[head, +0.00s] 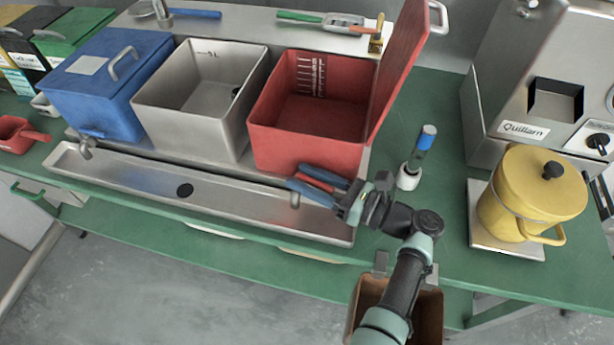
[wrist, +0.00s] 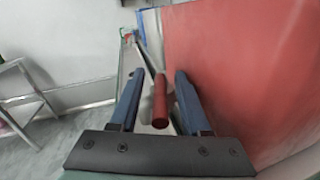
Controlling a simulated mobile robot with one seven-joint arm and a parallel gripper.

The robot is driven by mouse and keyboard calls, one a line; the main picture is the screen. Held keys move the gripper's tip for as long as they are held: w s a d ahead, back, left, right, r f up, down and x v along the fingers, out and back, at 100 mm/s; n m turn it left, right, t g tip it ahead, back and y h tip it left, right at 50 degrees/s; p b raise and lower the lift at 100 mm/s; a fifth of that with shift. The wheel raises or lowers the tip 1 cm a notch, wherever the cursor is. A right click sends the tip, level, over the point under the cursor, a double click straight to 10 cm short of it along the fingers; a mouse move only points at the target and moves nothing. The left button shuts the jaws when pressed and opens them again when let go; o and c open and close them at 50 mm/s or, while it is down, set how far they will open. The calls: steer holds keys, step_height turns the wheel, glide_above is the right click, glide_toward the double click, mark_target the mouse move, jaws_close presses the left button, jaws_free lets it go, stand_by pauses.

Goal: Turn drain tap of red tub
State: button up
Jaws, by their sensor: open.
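The red tub (head: 300,150) stands open on the steel stand, its red lid (head: 400,65) raised at the right. Its front wall fills the right of the wrist view (wrist: 245,80). My gripper (head: 297,176) is at the tub's lower front, with its blue fingers apart. The red tap handle (wrist: 160,105) lies between the fingers in the wrist view, with a visible gap on each side. In the head view the red handle (head: 309,183) shows between the fingers. A small metal spout (head: 294,200) shows below them; the tap's body is mostly hidden.
A long steel drip tray (head: 130,178) with a dark drain hole runs under the tubs. A grey tub (head: 200,120) and a blue tub (head: 95,105) stand to the left. A blue-topped tool (head: 423,145) stands upright to the right; a yellow pot (head: 525,195) is farther right.

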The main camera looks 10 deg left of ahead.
steer(key=shift+d, duration=0.1)
steer(key=b+v, duration=0.1)
steer(key=v, duration=1.1)
steer(key=shift+d, duration=0.35)
steer(key=shift+s, duration=0.15)
